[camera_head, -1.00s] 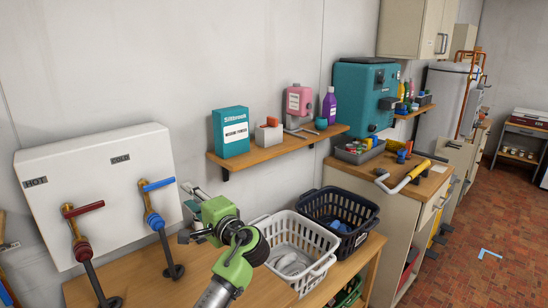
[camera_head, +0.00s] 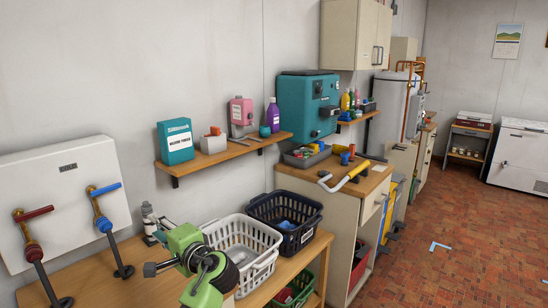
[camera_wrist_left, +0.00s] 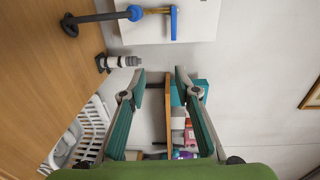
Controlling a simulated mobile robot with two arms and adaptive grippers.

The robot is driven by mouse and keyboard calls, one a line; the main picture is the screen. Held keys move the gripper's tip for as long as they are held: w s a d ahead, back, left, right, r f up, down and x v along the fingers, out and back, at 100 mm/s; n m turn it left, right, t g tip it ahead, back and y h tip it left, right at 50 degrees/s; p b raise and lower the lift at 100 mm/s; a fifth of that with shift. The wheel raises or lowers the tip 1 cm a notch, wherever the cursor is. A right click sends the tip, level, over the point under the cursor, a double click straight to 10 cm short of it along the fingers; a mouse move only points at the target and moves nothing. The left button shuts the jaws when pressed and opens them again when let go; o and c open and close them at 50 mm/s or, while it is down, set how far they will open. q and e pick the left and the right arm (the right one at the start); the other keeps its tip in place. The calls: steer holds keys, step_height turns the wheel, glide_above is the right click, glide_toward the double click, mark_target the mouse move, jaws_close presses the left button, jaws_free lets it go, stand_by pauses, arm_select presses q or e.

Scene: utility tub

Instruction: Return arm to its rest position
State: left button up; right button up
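My left arm (camera_head: 190,248) is green and grey. It reaches in from the bottom of the head view, over the wooden bench, in front of the white laundry basket. In the left wrist view the left gripper (camera_wrist_left: 160,80) has its two teal-padded fingers spread apart, with nothing between them. A white and grey upright fitting (camera_wrist_left: 118,62) on the bench is near one fingertip in that view, with a visible gap. It also stands behind my arm in the head view (camera_head: 149,222). My right gripper is in neither view.
A white laundry basket (camera_head: 262,268) and a dark basket (camera_head: 308,225) stand on the wooden bench (camera_head: 88,272). Two taps, one red-handled (camera_head: 35,214) and one blue-handled (camera_head: 107,188), rise at left. A wall shelf (camera_head: 225,152) holds bottles and boxes. The brick floor is largely clear at right.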

arm_select(q)
steer(key=s+d+f+n+g+h, duration=0.1)
steer(key=s+f+g+h, duration=0.15)
steer(key=s+f, duration=0.75)
steer(key=s+f+n+g+h, duration=0.1)
steer(key=s+f+h, duration=0.35)
steer(key=f, duration=0.85)
steer(key=s+d+f+n+g+h, duration=0.1)
steer(key=s+d+f+h, duration=0.15)
steer(key=s, duration=0.75)
steer(key=s+d+f+n+g+h, duration=0.2)
steer(key=s+d, duration=0.1)
steer(key=s, duration=0.6)
steer(key=s+d+f+n+g+h, duration=0.1)
steer(key=s+d+f+h, duration=0.1)
steer(key=s, duration=0.8)
step_height(320, 180, down, 27)
steer(key=s+g, duration=0.1)
steer(key=g, duration=0.1)
steer(key=s+a+f, duration=0.3)
steer(key=s+f, duration=1.2)
steer(key=s, duration=0.2)
steer(key=shift+f+g, duration=0.2)
steer(key=shift+g, duration=0.15)
steer(key=shift+y, duration=0.25)
